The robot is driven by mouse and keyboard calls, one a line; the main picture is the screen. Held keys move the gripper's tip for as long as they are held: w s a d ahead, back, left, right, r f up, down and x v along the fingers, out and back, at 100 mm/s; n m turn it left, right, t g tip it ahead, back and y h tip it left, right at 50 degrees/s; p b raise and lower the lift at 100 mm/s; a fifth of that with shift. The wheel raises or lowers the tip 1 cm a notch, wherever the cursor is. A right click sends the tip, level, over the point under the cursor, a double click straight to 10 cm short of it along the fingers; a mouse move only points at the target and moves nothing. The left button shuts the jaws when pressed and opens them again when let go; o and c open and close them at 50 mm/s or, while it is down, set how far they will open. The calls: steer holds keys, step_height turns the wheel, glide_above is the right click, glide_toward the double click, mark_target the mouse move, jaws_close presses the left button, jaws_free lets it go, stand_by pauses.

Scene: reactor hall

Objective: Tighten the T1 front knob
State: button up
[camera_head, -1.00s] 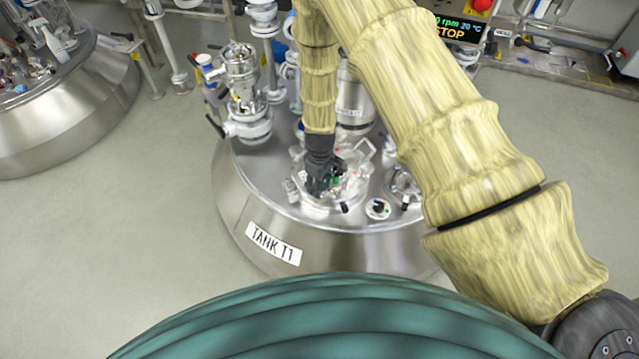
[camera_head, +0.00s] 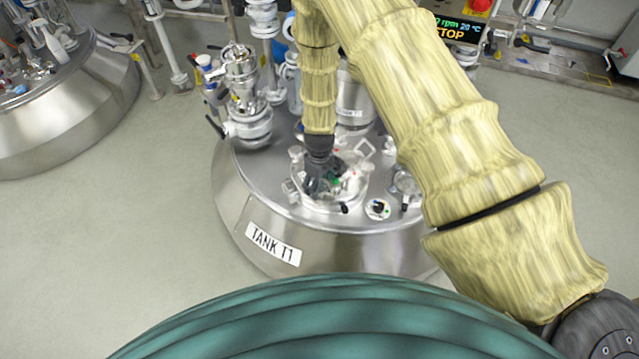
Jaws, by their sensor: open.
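Tank T1 (camera_head: 330,236) is a steel vessel with a "TANK T1" label on its front. On its lid is a round manway (camera_head: 325,207) with several small clamps or knobs around its rim. My gripper (camera_head: 322,190) is dark and points down over the manway, at its front left part. The sensor-side fingers are small and dark here; I see nothing clearly held between them. The front knob (camera_head: 344,208) seems to be the small dark-tipped piece at the manway's front edge, just right of my gripper. Contact between them cannot be told.
A valve assembly (camera_head: 246,100) rises at the lid's left. A small round fitting (camera_head: 377,209) and a gauge-like fitting (camera_head: 405,184) sit right of the manway. Another tank (camera_head: 60,105) stands far left. A display reading STOP (camera_head: 459,28) is behind.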

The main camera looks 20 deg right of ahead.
steer(key=shift+r, duration=0.1)
step_height(320, 180, up, 12)
stand_by(0.7)
